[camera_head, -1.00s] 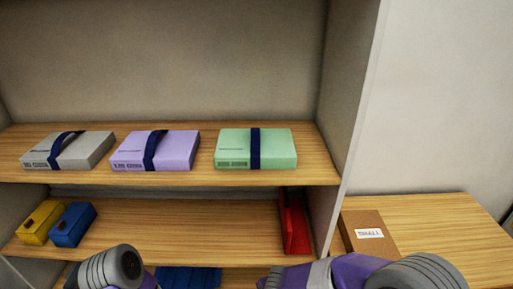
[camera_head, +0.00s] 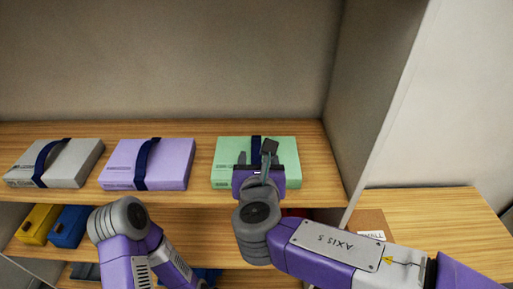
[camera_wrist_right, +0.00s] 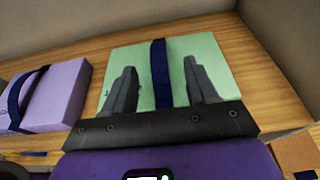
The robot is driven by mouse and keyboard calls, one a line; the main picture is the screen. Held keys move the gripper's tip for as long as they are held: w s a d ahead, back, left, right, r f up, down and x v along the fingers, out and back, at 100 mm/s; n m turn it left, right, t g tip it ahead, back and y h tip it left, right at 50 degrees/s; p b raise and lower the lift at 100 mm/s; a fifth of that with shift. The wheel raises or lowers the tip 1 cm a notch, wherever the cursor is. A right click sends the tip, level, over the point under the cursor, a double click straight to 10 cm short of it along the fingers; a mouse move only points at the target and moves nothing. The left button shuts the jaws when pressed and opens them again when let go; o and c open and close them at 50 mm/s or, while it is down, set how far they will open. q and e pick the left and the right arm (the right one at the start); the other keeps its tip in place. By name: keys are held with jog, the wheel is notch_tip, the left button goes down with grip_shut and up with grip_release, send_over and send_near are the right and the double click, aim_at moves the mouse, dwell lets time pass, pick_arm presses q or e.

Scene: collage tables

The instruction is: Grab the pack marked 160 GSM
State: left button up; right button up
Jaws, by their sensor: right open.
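Three packs with dark blue straps lie on the upper shelf: a grey one (camera_head: 78,160), a lilac one (camera_head: 174,160) and a green one (camera_head: 225,149). Their front markings are too small to read, so I cannot tell which says 160 GSM. My right gripper (camera_head: 256,158) is open and empty at the front of the green pack, partly hiding it. In the right wrist view its fingers (camera_wrist_right: 160,67) stand apart on either side of the green pack's strap (camera_wrist_right: 160,75), over the pack (camera_wrist_right: 205,50). My left gripper is out of view; only part of that arm shows.
The upper shelf (camera_head: 317,180) has a side wall (camera_head: 372,95) close to the right of the green pack. Yellow (camera_head: 38,222) and blue (camera_head: 69,226) boxes lie on the lower shelf. A brown labelled item (camera_head: 366,220) lies on the side table (camera_head: 440,215).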

aim_at(256, 146)
jog(key=x, duration=0.6)
jog(key=shift+w+a+f, duration=0.1)
jog(key=shift+a+f, duration=0.15)
jog(key=shift+f, duration=0.2)
grip_shut()
dwell(0.9)
jog(key=shift+r, duration=0.15)
